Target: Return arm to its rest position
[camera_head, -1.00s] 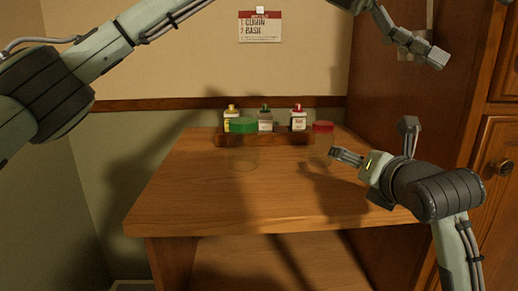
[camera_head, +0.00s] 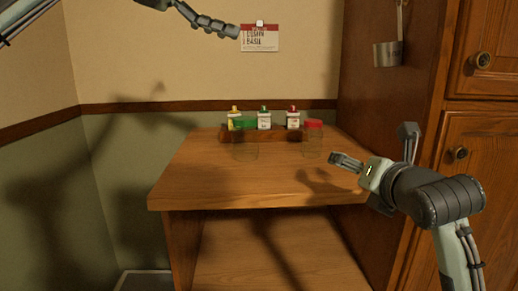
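My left gripper (camera_head: 207,21) shows only partly at the top edge, with one jointed finger pointing right toward the wall card. The rest of it is cut off, so its opening cannot be told. My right gripper (camera_head: 372,143) is over the right side of the counter, its fingers spread wide and nothing between them. A clear jar with a green lid (camera_head: 244,147) and a clear jar with a red lid (camera_head: 312,142) stand on the wooden counter (camera_head: 215,185). Neither gripper touches them.
A wooden rack (camera_head: 224,137) behind the jars holds bottles with yellow (camera_head: 235,117), green (camera_head: 264,117) and red (camera_head: 293,117) tops. A card (camera_head: 260,38) reads cumin and basil. A metal cup (camera_head: 387,54) hangs on the cabinet at right (camera_head: 425,75). The front counter is clear.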

